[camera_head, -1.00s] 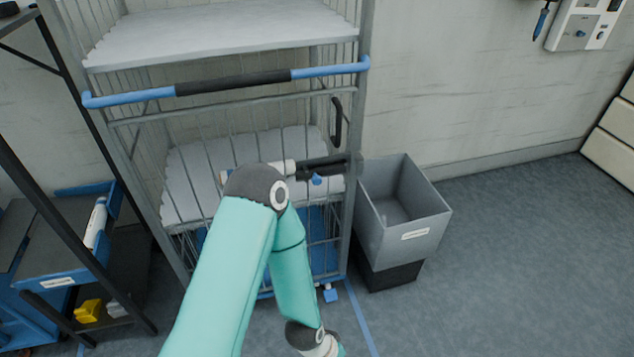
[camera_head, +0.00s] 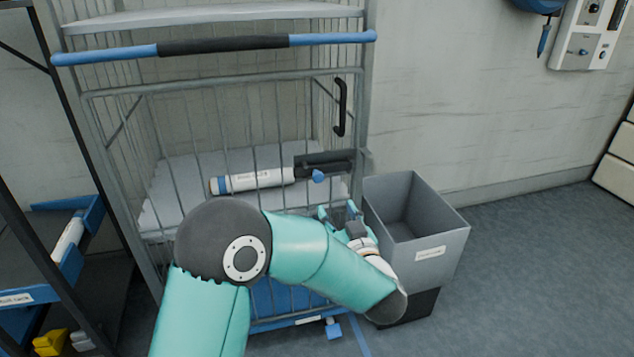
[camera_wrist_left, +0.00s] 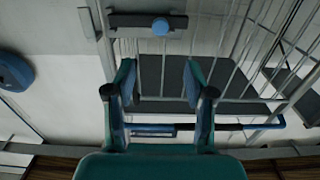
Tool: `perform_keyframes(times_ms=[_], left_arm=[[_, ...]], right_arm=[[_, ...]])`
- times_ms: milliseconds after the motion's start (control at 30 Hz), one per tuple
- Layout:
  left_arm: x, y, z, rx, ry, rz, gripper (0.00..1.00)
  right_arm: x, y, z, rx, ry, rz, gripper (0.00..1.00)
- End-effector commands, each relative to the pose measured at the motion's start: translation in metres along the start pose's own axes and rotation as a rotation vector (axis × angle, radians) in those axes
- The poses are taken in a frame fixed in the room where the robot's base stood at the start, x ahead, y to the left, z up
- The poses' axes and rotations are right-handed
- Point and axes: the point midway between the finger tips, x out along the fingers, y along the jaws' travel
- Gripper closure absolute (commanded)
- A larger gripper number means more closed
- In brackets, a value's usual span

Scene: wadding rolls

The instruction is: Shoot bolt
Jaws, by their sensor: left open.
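The bolt is a dark housing (camera_head: 335,162) with a blue knob (camera_head: 318,176) on the right side of the cage trolley's gate (camera_head: 225,85). In the left wrist view the housing (camera_wrist_left: 122,20) lies horizontally near the top, with the knob (camera_wrist_left: 160,27) at its middle. My left gripper (camera_head: 338,209) is open, with nothing between its fingers. In the head view it is just below and slightly right of the knob. In the left wrist view the gap between the fingertips (camera_wrist_left: 159,76) lines up below the knob, apart from it. My right gripper is not in view.
A white roll (camera_head: 262,179) lies behind the gate bars, left of the bolt. A black handle (camera_head: 341,108) stands above the bolt. A grey open bin (camera_head: 440,243) stands close to my left gripper's right. A dark rack (camera_head: 30,130) is at the left. Floor at the right is clear.

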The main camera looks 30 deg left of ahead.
Motion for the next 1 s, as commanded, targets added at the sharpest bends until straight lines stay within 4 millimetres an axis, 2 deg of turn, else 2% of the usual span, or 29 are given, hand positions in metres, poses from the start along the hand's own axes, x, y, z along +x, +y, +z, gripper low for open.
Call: perform_keyframes(times_ms=[400, 600, 800, 1000], left_arm=[[0.087, -0.001, 0.002, -0.002, 0.0, -0.002, 0.46], [0.124, -0.001, 0.002, 0.0, -0.001, 0.0, 0.46], [0.146, 0.0, 0.001, 0.0, -0.001, 0.002, 0.46], [0.152, 0.001, 0.001, 0.001, -0.001, 0.004, 0.46]], right_arm=[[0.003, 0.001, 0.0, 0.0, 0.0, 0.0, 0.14], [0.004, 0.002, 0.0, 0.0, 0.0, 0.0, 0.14], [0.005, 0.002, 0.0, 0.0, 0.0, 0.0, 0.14], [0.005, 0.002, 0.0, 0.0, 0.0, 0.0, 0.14]])
